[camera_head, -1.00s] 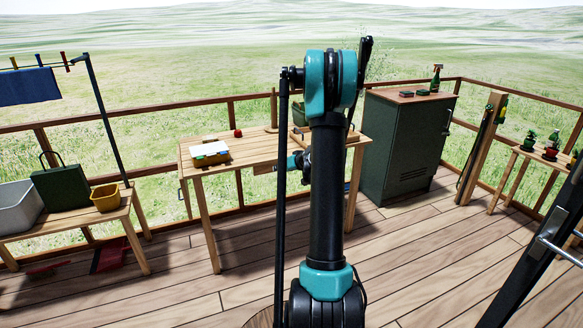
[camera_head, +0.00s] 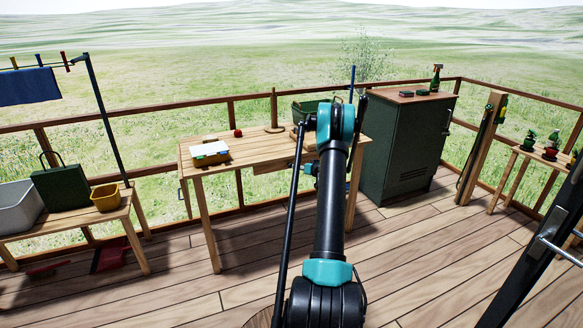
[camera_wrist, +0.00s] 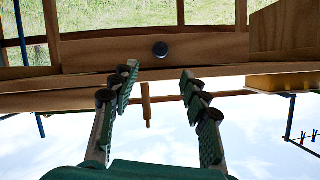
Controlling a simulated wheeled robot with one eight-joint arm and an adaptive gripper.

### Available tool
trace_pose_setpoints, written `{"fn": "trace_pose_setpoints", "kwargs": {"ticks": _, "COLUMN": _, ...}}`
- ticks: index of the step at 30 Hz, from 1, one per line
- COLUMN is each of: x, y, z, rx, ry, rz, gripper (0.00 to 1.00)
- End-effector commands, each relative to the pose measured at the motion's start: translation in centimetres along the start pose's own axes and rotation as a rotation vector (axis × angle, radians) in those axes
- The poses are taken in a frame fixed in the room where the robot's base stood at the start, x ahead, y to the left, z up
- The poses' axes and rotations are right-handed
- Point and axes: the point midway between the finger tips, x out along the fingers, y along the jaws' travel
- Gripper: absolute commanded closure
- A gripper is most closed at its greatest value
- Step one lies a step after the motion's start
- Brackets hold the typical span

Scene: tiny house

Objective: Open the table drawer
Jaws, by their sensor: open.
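The wooden table (camera_head: 246,152) stands by the railing in the head view, partly hidden behind my arm. In the wrist view the drawer front (camera_wrist: 105,52) is a plain wooden panel with a dark round knob (camera_wrist: 160,49). My gripper (camera_wrist: 158,72) is open and empty, its two fingers spread to either side of the knob's line. The knob appears just beyond the fingertips, and no contact shows. In the head view my arm hides most of the gripper and the knob. I cannot tell whether the drawer stands slightly out.
A yellow-and-white box (camera_head: 210,153), a red item (camera_head: 238,133) and a green crate (camera_head: 303,109) are on the table. A dark green cabinet (camera_head: 405,148) stands close to the table's right. A bench (camera_head: 62,225) is at left.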

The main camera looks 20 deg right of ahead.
Motion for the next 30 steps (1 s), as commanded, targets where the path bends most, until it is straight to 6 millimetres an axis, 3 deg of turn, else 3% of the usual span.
{"fn": "trace_pose_setpoints", "kwargs": {"ticks": 9, "x": 6.5, "y": -0.1, "z": 0.0, "rx": -0.001, "ry": -0.001, "rz": -0.002, "gripper": 0.54}}
{"fn": "trace_pose_setpoints", "kwargs": {"ticks": 15, "x": 9.5, "y": 0.0, "z": 0.0, "rx": -0.001, "ry": -0.001, "rz": 0.000, "gripper": 0.54}}
{"fn": "trace_pose_setpoints", "kwargs": {"ticks": 21, "x": 10.9, "y": -0.1, "z": 0.0, "rx": -0.001, "ry": -0.001, "rz": 0.000, "gripper": 0.54}}
{"fn": "trace_pose_setpoints", "kwargs": {"ticks": 30, "x": 11.1, "y": 0.0, "z": 0.0, "rx": 0.000, "ry": -0.001, "rz": 0.000, "gripper": 0.54}}
